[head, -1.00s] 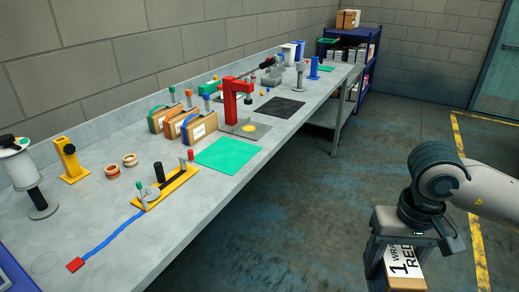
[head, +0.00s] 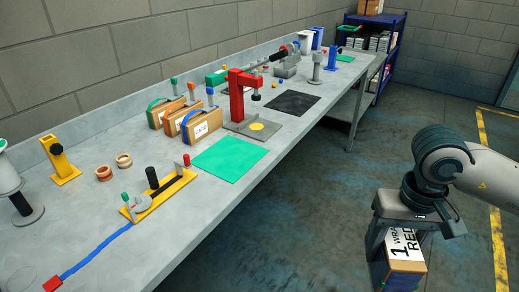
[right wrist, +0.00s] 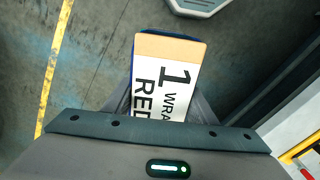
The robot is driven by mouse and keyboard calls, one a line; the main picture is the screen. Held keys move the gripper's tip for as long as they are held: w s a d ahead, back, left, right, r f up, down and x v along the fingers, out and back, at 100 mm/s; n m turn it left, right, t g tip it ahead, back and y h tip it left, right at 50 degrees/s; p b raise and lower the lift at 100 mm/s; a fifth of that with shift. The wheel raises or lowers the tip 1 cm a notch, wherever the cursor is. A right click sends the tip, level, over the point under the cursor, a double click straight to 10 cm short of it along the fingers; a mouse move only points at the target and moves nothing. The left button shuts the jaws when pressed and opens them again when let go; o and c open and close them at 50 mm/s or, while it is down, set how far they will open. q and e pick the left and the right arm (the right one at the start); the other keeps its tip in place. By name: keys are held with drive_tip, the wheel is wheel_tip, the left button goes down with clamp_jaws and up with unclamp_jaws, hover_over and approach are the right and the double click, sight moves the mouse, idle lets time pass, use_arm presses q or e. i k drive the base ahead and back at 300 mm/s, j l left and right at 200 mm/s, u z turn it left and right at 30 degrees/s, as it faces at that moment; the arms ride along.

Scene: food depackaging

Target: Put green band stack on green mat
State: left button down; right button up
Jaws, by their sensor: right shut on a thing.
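The green band stack (head: 164,113) is a brown block with a green band over it, standing on the bench as the leftmost of a row of banded stacks. The green mat (head: 230,159) lies flat and bare near the bench's front edge. My right gripper (head: 398,252) is off the bench, over the floor at the right. It is shut on a brown block (head: 405,266) with a white label reading "1 WRA… RED" and blue on its side. This labelled block also shows in the right wrist view (right wrist: 170,48). My left gripper is in neither view.
An orange-banded stack (head: 181,122) and a blue-banded stack (head: 203,128) stand beside the green one. A red press (head: 237,97) stands behind the mat. A yellow fixture (head: 158,195) lies left of the mat. The floor between bench and right arm is clear.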

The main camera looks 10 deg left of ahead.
sight(230, 156)
drive_tip(key=i+l+u, duration=0.1)
drive_tip(key=i+u, duration=0.15)
drive_tip(key=u, duration=0.15)
drive_tip(key=i+l+u, duration=0.15)
drive_tip(key=u, duration=0.25)
drive_tip(key=i+l+u, duration=0.2)
drive_tip(key=u, duration=0.2)
drive_tip(key=i+l+u, duration=0.2)
drive_tip(key=u, duration=0.2)
drive_tip(key=i+l+u, duration=0.1)
drive_tip(key=l+u, duration=0.3)
